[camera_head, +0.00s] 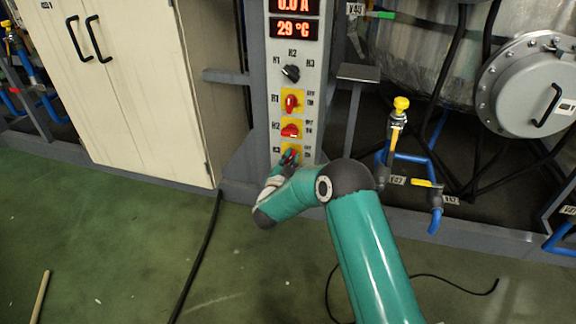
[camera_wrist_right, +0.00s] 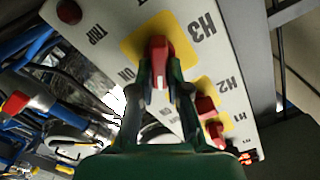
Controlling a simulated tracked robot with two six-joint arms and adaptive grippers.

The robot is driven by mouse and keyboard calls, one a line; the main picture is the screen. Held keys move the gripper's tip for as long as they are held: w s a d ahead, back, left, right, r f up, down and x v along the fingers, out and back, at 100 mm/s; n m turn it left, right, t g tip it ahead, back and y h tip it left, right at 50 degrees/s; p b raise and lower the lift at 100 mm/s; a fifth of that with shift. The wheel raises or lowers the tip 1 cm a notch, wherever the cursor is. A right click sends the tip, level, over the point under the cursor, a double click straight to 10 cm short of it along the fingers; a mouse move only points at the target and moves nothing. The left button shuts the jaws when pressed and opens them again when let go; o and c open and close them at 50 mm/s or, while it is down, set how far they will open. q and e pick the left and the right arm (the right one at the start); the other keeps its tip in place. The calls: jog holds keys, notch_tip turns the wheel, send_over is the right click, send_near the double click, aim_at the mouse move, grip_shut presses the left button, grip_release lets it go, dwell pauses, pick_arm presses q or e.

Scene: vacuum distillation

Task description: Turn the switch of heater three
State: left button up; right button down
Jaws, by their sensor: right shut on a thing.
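The grey control panel (camera_head: 298,75) carries red rotary switches on yellow plates, one above another. The lowest is the heater three switch; its red handle (camera_wrist_right: 159,58) shows on a yellow plate labelled H3 in the right wrist view. My right gripper (camera_wrist_right: 160,85) is shut on this red handle, one finger on each side. In the head view my right gripper (camera_head: 289,158) covers most of the lowest switch. The H2 switch (camera_head: 291,130) and H1 switch (camera_head: 291,103) sit above it, clear of the gripper. My left gripper is not in view.
A dark selector knob (camera_head: 291,73) and red displays (camera_head: 294,28) are higher on the panel. A yellow-topped valve (camera_head: 400,105) with blue pipes stands to the right. A cream cabinet (camera_head: 140,90) stands left. A red trip button (camera_wrist_right: 69,11) is near the H3 switch.

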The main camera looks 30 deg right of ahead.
jog(key=m, duration=0.2)
jog(key=m+b, duration=0.1)
jog(key=m, duration=0.2)
jog(key=d+m+b, duration=0.1)
jog(key=m, duration=0.2)
jog(key=shift+s+f, duration=0.25)
jog(key=shift+f+m, duration=0.2)
jog(key=shift+m, duration=1.7)
jog(key=shift+s, duration=0.1)
jog(key=c, duration=1.3)
grip_release()
jog(key=shift+f, duration=0.1)
jog(key=shift+o, duration=0.8)
jog(key=shift+a, duration=0.15)
